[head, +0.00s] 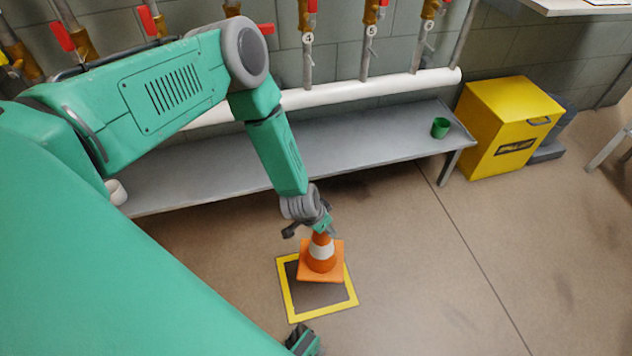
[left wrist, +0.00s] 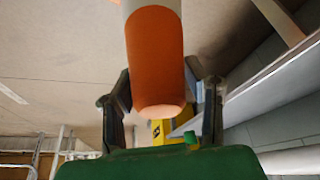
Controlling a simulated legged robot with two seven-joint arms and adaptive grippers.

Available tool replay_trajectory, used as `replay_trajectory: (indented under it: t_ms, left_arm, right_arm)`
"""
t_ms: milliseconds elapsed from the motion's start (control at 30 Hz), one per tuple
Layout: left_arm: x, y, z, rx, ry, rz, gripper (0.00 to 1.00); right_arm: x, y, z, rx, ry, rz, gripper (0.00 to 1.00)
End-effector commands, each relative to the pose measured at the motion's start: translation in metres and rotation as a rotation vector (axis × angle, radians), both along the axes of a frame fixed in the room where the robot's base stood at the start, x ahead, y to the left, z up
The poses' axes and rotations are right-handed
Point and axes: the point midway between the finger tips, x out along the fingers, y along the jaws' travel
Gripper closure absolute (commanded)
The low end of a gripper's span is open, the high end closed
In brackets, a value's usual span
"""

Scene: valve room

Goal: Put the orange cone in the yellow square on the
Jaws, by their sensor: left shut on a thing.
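The orange cone (head: 320,251) has a white band and a square orange base, and it stands upright. My left gripper (head: 318,224) is shut on the cone's top from above. In the left wrist view, the cone's orange tip (left wrist: 157,65) sits between the two dark fingers. The yellow square (head: 322,313) is a painted outline on the floor with a dark inside. In the head view the cone's base overlaps the square's back part and covers some of its back and right edges. I cannot tell whether the base touches the floor.
A grey bench (head: 350,150) runs along the wall behind, with a green cup (head: 440,128) near its right end. A yellow box (head: 505,128) stands right of it. A white pipe (head: 350,91) and red-handled valves (head: 370,30) are on the wall. Floor right of the square is clear.

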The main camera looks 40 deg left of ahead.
Motion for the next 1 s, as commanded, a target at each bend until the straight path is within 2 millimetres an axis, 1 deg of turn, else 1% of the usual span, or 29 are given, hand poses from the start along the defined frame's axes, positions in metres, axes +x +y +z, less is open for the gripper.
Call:
replay_trajectory:
  t_ms: [33,100,200,267,400,500,600,733,900,1000]
  left_arm:
    - [-0.009,0.001,-0.011,0.001,0.002,-0.019,1.00]
    - [-0.016,0.001,-0.022,0.000,-0.001,-0.041,1.00]
    - [-0.024,0.001,-0.033,0.000,-0.002,-0.060,1.00]
    - [-0.026,0.002,-0.041,-0.001,-0.003,-0.066,1.00]
    - [-0.028,0.002,-0.070,-0.001,-0.002,-0.069,1.00]
    - [-0.027,0.002,-0.088,0.000,-0.003,-0.068,1.00]
    - [-0.027,0.001,-0.097,0.000,-0.003,-0.069,1.00]
    - [-0.026,0.001,-0.105,0.000,-0.004,-0.069,1.00]
    - [-0.027,0.001,-0.130,0.000,-0.002,-0.068,1.00]
    - [-0.026,0.001,-0.137,0.000,-0.003,-0.068,1.00]
  right_arm:
    - [0.000,0.000,0.002,0.000,0.000,0.000,0.81]
    - [0.000,0.000,0.003,0.000,0.000,0.000,0.81]
    - [0.000,0.000,0.004,0.000,0.000,0.000,0.81]
    - [0.000,0.000,0.001,0.000,0.000,-0.001,0.81]
    - [0.000,0.000,-0.013,0.000,0.000,0.000,0.81]
    - [0.000,0.000,-0.021,0.000,0.000,0.000,0.81]
    - [0.000,0.000,-0.025,0.000,0.000,0.000,0.81]
    - [0.000,0.000,-0.028,0.000,0.000,0.000,0.81]
    - [0.000,0.000,-0.041,0.000,0.000,0.000,0.81]
    - [0.000,0.000,-0.045,0.000,0.000,0.000,0.81]
